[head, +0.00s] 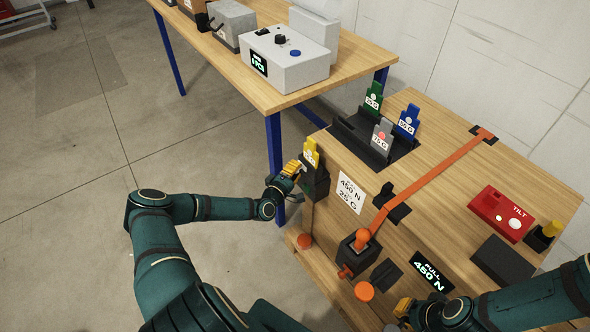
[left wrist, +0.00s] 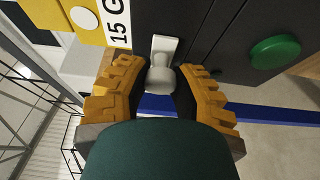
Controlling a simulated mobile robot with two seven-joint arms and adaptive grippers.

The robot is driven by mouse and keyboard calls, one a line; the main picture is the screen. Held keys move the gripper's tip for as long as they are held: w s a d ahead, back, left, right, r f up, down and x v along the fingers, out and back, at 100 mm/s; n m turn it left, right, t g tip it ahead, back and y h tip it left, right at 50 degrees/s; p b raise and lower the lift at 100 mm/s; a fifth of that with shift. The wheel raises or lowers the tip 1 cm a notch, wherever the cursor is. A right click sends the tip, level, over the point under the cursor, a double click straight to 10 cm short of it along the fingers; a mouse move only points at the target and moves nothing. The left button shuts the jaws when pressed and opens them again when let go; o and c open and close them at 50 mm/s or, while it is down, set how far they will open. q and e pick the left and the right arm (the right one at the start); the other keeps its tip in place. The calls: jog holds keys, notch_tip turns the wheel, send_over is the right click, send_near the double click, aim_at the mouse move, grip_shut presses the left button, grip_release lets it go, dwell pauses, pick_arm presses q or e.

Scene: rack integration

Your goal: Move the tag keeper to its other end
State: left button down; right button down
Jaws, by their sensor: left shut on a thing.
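The tag keeper's pale grey knob (left wrist: 160,78) sits on a dark block (left wrist: 213,30) in the left wrist view. I take this to be the black tag holder (head: 316,188) on the wooden crate's near left corner. A yellow tag (head: 311,152) marked 15 G stands in it and also shows in the left wrist view (left wrist: 75,18). A green round disc (left wrist: 275,51) is right of the knob. My left gripper (head: 295,168) is at the holder, its fingers (left wrist: 160,88) shut on the knob. My right gripper (head: 405,310) is low in the head view, its fingertips mostly hidden.
The crate top carries a black rack (head: 349,136) with green, blue and grey tags, a label (head: 350,193), an orange strap (head: 440,175), an orange-handled ratchet (head: 357,254), a pull display (head: 431,271) and a red tilt box (head: 500,213). A workbench (head: 265,98) stands behind.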

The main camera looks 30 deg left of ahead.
aim_at(307, 170)
pick_arm(q)
jog(key=d, duration=0.1)
jog(key=s+d, duration=0.1)
jog(key=d, duration=0.1)
jog(key=shift+s+d, duration=0.2)
jog(key=shift+d, duration=0.1)
jog(key=c, duration=0.7)
grip_release()
jog(key=s, duration=1.2)
